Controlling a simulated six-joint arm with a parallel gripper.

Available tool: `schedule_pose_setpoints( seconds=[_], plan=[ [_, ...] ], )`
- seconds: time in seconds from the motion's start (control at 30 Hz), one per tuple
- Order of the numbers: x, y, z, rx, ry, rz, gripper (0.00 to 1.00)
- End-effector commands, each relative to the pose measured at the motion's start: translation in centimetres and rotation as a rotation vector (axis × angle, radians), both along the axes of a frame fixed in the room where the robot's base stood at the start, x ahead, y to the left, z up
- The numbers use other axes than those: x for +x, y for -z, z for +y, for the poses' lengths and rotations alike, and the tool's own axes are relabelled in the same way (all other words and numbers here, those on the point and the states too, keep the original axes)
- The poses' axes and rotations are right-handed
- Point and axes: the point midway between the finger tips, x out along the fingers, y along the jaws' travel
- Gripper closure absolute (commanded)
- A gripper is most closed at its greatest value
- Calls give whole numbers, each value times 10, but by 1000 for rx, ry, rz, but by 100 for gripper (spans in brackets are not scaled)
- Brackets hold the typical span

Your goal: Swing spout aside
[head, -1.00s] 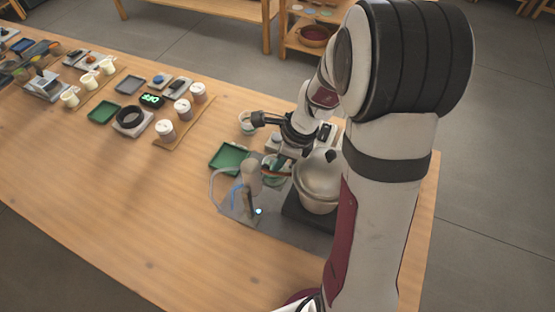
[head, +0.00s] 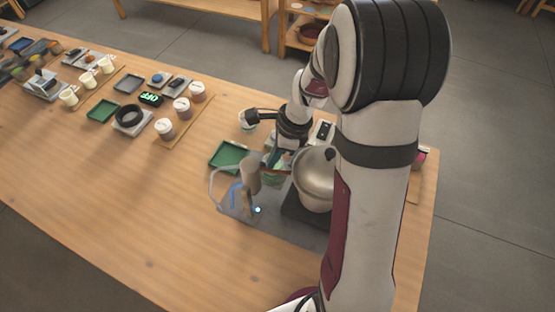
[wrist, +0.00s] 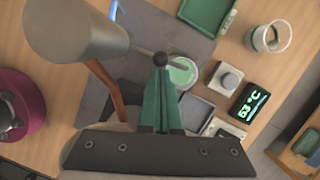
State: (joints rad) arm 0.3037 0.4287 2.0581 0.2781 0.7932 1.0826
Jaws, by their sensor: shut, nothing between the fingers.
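The distiller stands at the table's right part in the head view, with a silver pot (head: 316,186) and an upright grey cylinder (head: 250,176). The cylinder looms large at upper left in the wrist view (wrist: 75,30). A thin metal rod with a black ball knob (wrist: 162,59), seemingly the spout, reaches from the cylinder's side over a glass of green liquid (wrist: 181,74). My gripper (wrist: 160,72) has teal fingers shut with nothing between them. Their tips are right by the knob; I cannot tell whether they touch. In the head view my gripper (head: 272,162) is between cylinder and pot.
A copper-coloured tube (wrist: 106,88) runs close left of my fingers. A dial (wrist: 228,79), a 53 °C display (wrist: 250,102), a clear cup (wrist: 270,37) and a green tray (wrist: 207,12) lie to the right. The table's front left is clear.

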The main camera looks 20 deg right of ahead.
Motion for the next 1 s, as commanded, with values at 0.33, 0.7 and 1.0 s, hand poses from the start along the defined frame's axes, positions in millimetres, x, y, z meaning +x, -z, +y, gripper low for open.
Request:
schedule_pose_setpoints(
  seconds=[0.33, 0.7, 1.0],
  plan=[
    [17, 0, 14, 1, -281, 1, 100],
    [31, 0, 36, 0, -632, 0, 100],
    [36, 0, 53, 0, -875, 1, 100]
  ],
)
